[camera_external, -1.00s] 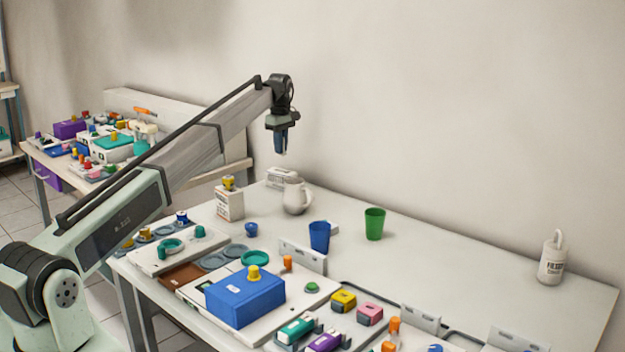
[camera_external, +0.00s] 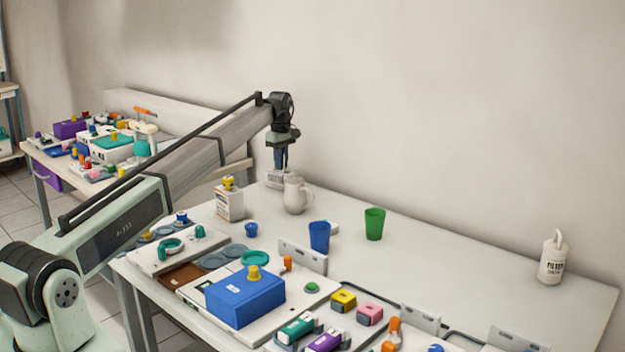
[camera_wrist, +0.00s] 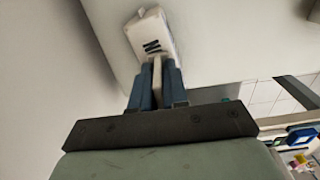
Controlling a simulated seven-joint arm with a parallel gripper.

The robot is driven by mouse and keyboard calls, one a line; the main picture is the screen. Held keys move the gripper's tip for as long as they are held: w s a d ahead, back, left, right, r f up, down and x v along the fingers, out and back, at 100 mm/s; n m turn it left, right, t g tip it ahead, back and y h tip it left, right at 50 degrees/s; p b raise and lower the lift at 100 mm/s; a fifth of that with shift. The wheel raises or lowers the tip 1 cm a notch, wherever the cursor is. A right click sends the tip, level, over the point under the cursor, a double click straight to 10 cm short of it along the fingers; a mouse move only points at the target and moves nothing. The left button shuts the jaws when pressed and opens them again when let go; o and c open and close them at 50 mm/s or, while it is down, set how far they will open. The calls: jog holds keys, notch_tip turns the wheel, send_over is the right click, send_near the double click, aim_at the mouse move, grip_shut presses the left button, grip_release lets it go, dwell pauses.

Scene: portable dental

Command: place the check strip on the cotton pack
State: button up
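A white box with dark lettering, which looks like the cotton pack (camera_external: 277,181), lies at the back left corner of the long table. It also shows in the wrist view (camera_wrist: 150,34), just beyond the fingertips. My gripper (camera_external: 281,167) is directly over or just in front of it, pointing down. In the wrist view the blue fingers (camera_wrist: 157,72) are close together on a narrow pale piece, seemingly the check strip (camera_wrist: 157,76). Its far end is close to the pack; I cannot tell whether they touch. The strip cannot be made out in the external view.
A white jug (camera_external: 296,196) stands right beside the pack. A white carton with a yellow top (camera_external: 229,200) is to the front left. Blue (camera_external: 319,236) and green (camera_external: 374,223) cups stand farther right. The wall is close behind.

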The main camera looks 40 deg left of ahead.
jog(key=o, duration=0.4)
jog(key=shift+r, duration=0.1)
notch_tip(320, 180, up, 12)
jog(key=shift+r, duration=0.1)
dwell(0.5)
